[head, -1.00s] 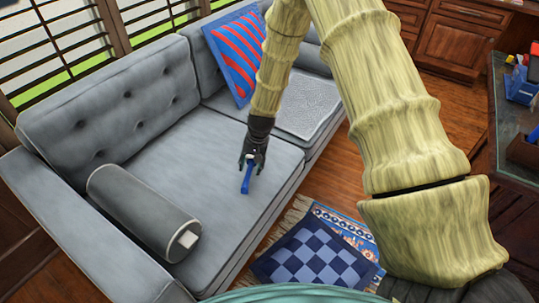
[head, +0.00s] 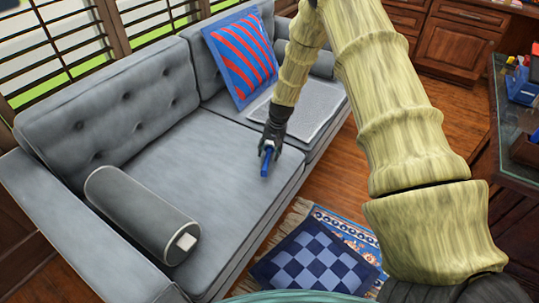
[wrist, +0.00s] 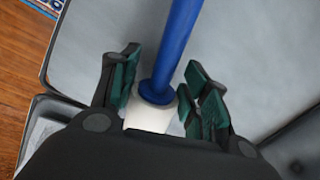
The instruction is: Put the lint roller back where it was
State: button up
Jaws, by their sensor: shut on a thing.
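The lint roller has a blue handle (head: 266,162) and a white part by the jaws, seen in the wrist view (wrist: 151,116). My gripper (head: 271,146) is shut on the lint roller, with its green-padded fingers (wrist: 158,95) on either side of the white part. The blue handle points away from the gripper in the wrist view and downward in the head view. The gripper is over the front part of the grey sofa seat (head: 225,175). I cannot tell whether the handle touches the seat. Part of the roller is hidden by the gripper.
A grey bolster (head: 140,215) lies at the sofa's near end. A red and blue striped pillow (head: 240,58) leans on the backrest, near a light grey mat (head: 312,108). A checkered cushion (head: 315,262) lies on the rug. A desk with blue containers (head: 522,85) is at right.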

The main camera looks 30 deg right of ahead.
jog(key=shift+f, duration=1)
jog(key=shift+f, duration=0.15)
jog(key=o, duration=1.2)
jog(key=shift+c, duration=0.2)
notch_tip(320, 180, up, 12)
jog(key=s+d+p, duration=0.1)
jog(key=d, duration=0.1)
jog(key=shift+s, duration=0.15)
